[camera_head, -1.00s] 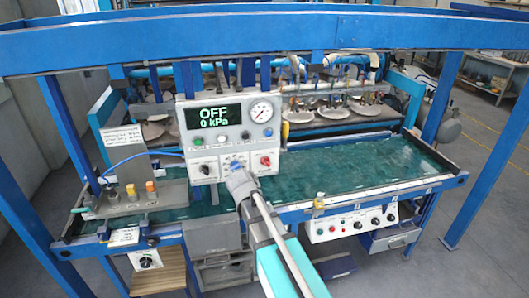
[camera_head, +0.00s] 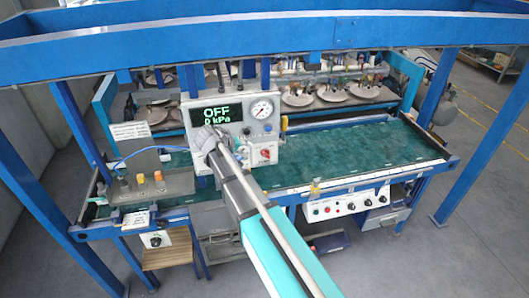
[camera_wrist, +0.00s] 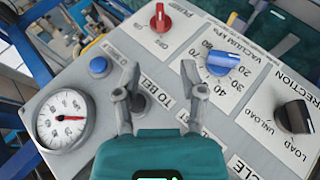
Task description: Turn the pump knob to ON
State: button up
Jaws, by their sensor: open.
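The white control panel (camera_head: 233,113) carries a display (camera_head: 217,115) reading OFF and 0 kPa. The red pump knob (camera_head: 265,153) is at its lower right; in the wrist view, which shows the panel upside down, it is the red knob (camera_wrist: 160,18) at the top, beside a partly visible PUMP label. My gripper (camera_head: 207,137) is in front of the panel's left part, below the display, and hides the controls there. In the wrist view my gripper (camera_wrist: 159,78) is open and empty, its fingers apart over the panel face. The red knob lies beyond the fingertips, untouched.
A blue vacuum knob (camera_wrist: 221,60) and a black load/unload knob (camera_wrist: 294,117) are right of the fingers in the wrist view. A blue button (camera_wrist: 98,66) and a pressure gauge (camera_wrist: 66,118) are left. A blue overhead beam (camera_head: 300,37) crosses above the panel.

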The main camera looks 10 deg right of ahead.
aim_at(263, 154)
jog(key=shift+d+f, duration=0.1)
jog(key=shift+f, duration=0.1)
jog(key=shift+b+x, duration=4.55)
jog(key=shift+x, duration=2.2)
jog(key=shift+r, duration=0.1)
grip_shut()
